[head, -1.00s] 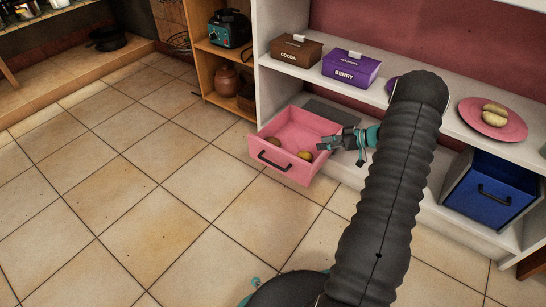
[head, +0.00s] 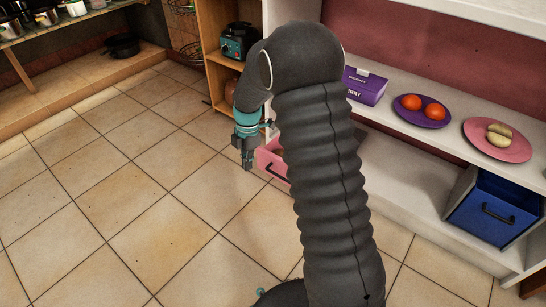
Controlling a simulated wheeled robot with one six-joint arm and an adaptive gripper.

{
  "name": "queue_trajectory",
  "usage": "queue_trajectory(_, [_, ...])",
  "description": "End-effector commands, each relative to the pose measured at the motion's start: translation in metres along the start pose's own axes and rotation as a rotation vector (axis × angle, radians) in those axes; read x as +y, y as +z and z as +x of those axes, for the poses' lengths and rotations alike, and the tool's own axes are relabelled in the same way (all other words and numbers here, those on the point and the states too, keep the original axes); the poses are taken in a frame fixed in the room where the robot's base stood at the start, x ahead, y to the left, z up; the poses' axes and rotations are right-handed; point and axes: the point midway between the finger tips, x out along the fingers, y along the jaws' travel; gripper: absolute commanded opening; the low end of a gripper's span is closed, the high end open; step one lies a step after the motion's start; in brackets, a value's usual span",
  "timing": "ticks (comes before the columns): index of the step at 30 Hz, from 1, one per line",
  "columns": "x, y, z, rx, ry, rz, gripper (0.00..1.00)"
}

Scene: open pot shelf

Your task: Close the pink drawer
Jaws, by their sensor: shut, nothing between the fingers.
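The pink drawer (head: 268,161) stands out from the lower level of the white shelf, left of centre. Only its front left part with a piece of the dark handle shows; my arm hides the rest and nearly all of its inside. My gripper (head: 247,167) points down just left of the drawer's front, in front of it in the picture. Its fingers are shut and hold nothing. I cannot tell whether it touches the drawer.
A blue drawer (head: 490,212) stands open at the lower right. The shelf top (head: 405,120) holds a purple box (head: 366,87), a purple plate with two orange fruits (head: 411,102), and a pink plate (head: 497,151) with pale food. The tiled floor (head: 120,210) at left is clear.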

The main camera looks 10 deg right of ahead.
Motion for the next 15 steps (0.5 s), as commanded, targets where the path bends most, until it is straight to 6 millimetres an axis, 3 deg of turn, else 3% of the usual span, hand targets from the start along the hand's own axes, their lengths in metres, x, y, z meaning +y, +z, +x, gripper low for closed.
queue_trajectory(7, [0.0, 0.049, -0.011, -0.301, 0.012, -0.164, 0.0])
queue_trajectory(15, [0.012, 0.068, -0.012, -0.385, 0.06, -0.175, 0.0])
